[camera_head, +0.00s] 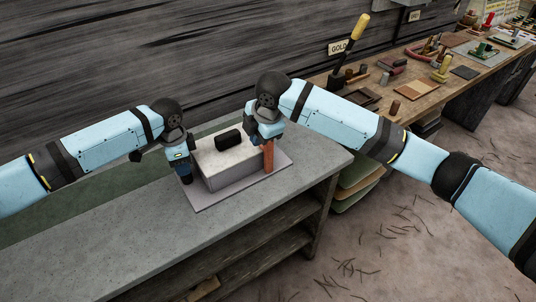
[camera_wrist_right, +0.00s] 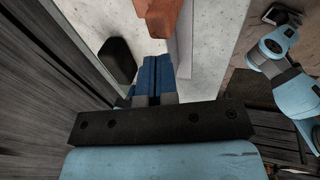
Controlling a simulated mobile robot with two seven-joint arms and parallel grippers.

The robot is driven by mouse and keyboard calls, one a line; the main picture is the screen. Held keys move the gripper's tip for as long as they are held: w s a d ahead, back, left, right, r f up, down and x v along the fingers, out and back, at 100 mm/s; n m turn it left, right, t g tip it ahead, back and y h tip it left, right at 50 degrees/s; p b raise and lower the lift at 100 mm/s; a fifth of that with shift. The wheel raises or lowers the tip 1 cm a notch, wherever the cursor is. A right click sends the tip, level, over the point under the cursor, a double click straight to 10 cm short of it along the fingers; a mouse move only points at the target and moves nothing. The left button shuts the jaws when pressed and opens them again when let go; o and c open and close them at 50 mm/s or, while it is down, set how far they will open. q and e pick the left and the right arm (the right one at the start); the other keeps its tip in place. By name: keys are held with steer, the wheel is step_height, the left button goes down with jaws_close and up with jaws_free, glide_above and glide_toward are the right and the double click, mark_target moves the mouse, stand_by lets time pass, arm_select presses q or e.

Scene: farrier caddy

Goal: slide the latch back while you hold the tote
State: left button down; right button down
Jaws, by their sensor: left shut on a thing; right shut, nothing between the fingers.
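The tote (camera_head: 230,176) is a pale grey box with a black block-shaped handle (camera_head: 228,138) on top. It sits on a thin grey base plate (camera_head: 215,201) on the bench. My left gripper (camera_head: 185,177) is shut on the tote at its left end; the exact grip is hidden. An orange-brown upright piece (camera_head: 268,156), seemingly the latch, stands at the tote's right end. My right gripper (camera_head: 265,138) is shut and empty at its top. In the right wrist view, the blue fingertips (camera_wrist_right: 152,75) lie close to the orange-brown piece (camera_wrist_right: 162,16); contact is unclear.
The grey bench (camera_head: 120,232) has free room to the left and front of the tote. A dark wooden wall (camera_head: 100,60) stands behind. A wooden workbench (camera_head: 425,95) with several tools and blocks is at the right back.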

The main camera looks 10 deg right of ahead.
arm_select(q)
steer(key=shift+f, duration=0.1)
arm_select(e)
steer(key=shift+f, duration=1.9)
stand_by(0.4)
steer(key=shift+w+d, duration=0.3)
steer(key=shift+d, duration=0.35)
steer(key=shift+w+d, duration=0.25)
steer(key=shift+d, duration=0.45)
steer(key=shift+w+d, duration=0.3)
steer(key=shift+d, duration=0.35)
steer(key=shift+a, duration=0.15)
steer(key=shift+s, duration=0.1)
steer(key=shift+r, duration=0.2)
steer(key=shift+r, duration=1.65)
steer(key=shift+s+a+r, duration=0.1)
steer(key=shift+a+r, duration=0.2)
steer(key=shift+r, duration=0.55)
steer(key=shift+s+a+r, duration=0.1)
steer(key=shift+a+r, duration=0.15)
steer(key=shift+r, duration=0.6)
